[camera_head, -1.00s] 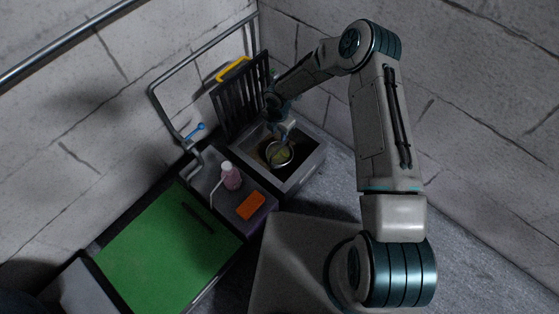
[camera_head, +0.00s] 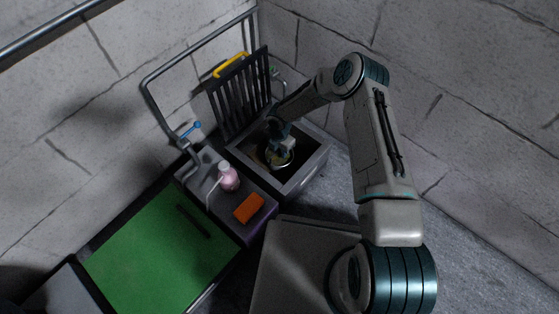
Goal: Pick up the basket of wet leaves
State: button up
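The basket of wet leaves (camera_head: 284,166) is a small round basket with a pale rim, sitting low inside the dark square sink basin (camera_head: 313,166). My gripper (camera_head: 281,152) reaches down into the basin and is right over the basket, covering much of its upper part. I cannot tell whether the fingers touch the rim or whether they are open or shut. The leaves are mostly hidden by the gripper and shadow.
A pink bottle with a white cap (camera_head: 228,178) and an orange sponge (camera_head: 249,208) stand on the counter left of the basin. A green mat (camera_head: 160,250) lies at lower left. A dark slatted rack (camera_head: 238,97) with a yellow-topped handle and a blue-handled tap (camera_head: 190,130) stand behind.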

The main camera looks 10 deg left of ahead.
jog(key=shift+f, duration=0.9)
jog(key=shift+r, duration=0.1)
jog(key=shift+c, duration=0.2)
grip_shut()
dwell(0.4)
